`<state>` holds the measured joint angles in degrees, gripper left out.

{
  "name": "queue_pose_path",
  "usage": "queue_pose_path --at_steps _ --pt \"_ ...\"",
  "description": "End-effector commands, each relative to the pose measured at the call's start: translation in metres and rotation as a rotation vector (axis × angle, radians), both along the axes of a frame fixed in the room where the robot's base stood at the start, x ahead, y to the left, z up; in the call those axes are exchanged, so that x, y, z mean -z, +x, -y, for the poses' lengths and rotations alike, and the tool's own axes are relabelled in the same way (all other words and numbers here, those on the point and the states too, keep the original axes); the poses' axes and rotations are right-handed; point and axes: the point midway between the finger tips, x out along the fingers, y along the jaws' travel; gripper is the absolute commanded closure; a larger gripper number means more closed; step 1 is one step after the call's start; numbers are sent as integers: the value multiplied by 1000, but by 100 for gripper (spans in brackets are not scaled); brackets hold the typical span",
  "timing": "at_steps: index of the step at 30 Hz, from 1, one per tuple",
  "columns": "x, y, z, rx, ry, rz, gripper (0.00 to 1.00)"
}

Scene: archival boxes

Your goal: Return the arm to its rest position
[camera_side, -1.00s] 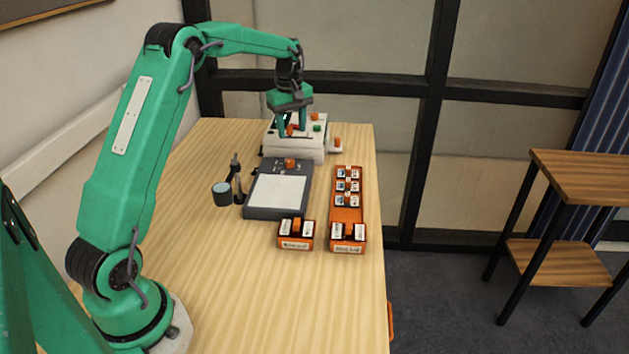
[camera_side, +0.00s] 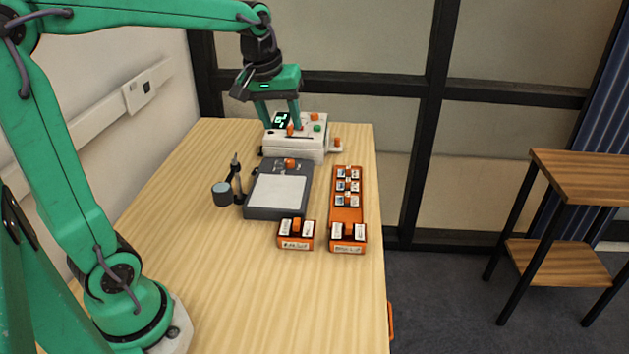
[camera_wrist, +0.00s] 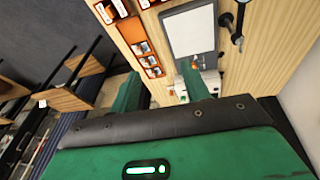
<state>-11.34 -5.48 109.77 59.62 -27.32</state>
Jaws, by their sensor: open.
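My gripper (camera_side: 279,116) is green and open, with nothing between its fingers. In the side view its fingers point down and overlap the white device (camera_side: 300,148) at the table's far end; whether they touch it I cannot tell. In the wrist view the two green fingers of my gripper (camera_wrist: 166,92) stand apart. My arm reaches over the table from the left, with the elbow high at the picture's upper left.
On the wooden table (camera_side: 220,290) are a grey light pad (camera_side: 278,192), a small stand with a round grey head (camera_side: 222,194), an orange slide tray (camera_side: 346,215) and two labelled orange boxes (camera_side: 296,243) (camera_side: 347,246). A shelf (camera_side: 585,175) stands at right. The near table is clear.

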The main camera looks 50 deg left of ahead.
Motion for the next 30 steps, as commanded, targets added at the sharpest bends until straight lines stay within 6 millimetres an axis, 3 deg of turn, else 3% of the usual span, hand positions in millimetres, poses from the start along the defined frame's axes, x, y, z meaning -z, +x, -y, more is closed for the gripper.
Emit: queue_pose_path --at_steps 10,21,30 --pt "-3 -66 39 258 72 75 53" --pt "17 -130 67 517 157 154 53" --pt "32 -156 76 632 199 189 53"
